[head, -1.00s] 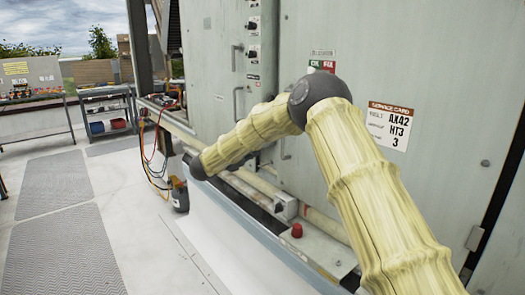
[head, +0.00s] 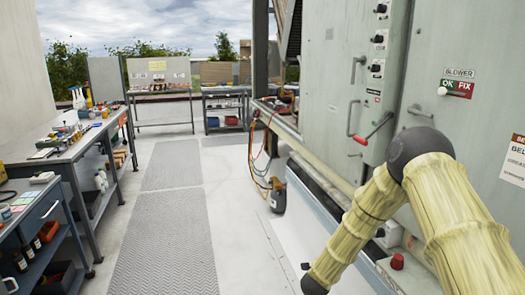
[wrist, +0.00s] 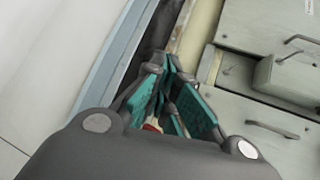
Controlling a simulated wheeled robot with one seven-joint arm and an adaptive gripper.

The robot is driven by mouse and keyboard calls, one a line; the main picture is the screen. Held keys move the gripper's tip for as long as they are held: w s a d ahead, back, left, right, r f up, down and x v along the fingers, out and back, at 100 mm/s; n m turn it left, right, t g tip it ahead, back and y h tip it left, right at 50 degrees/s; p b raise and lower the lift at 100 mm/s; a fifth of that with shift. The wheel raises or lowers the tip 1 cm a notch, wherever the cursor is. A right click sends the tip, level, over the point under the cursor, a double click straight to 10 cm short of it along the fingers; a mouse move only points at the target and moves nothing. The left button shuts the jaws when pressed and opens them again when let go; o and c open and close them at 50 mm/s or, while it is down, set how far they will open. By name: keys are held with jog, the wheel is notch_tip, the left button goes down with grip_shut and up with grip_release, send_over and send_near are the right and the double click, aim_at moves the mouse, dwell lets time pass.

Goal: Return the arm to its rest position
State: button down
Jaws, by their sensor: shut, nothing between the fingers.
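My arm (head: 455,215) shows at the right of the head view, in a pale, bark-like cover with a dark elbow joint. It is bent, with the forearm pointing down and left in front of the grey cooler cabinet (head: 480,120). My gripper (wrist: 168,95) shows in the wrist view, with its teal-padded fingers close together and nothing held. It is not clearly visible in the head view. A small red and pale spot shows among the fingers in the wrist view.
A red knob (head: 397,262) sits on the cabinet's lower ledge near my forearm. A red-tipped handle (head: 360,138) sticks out from the panel. Workbenches (head: 70,150) line the left. The walkway (head: 150,240) between is clear.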

jog(key=s+a+f+n+g+y+p, duration=0.1)
jog(key=s+a+f+n+g+y, duration=0.15)
jog(key=s+f+n, duration=0.75)
jog(key=s+a+f+n+g+y, duration=0.1)
jog(key=s+f+n+g+y, duration=0.2)
jog(key=s+f, duration=0.8)
jog(key=s+r+n+g+y+p, duration=0.1)
jog(key=s+n+g, duration=0.6)
jog(key=s, duration=2.7)
jog(key=r+n+y, duration=0.1)
jog(key=n, duration=0.3)
jog(key=shift+s+r+n, duration=0.25)
jog(key=shift+s+n, duration=0.05)
jog(key=shift+n, duration=0.1)
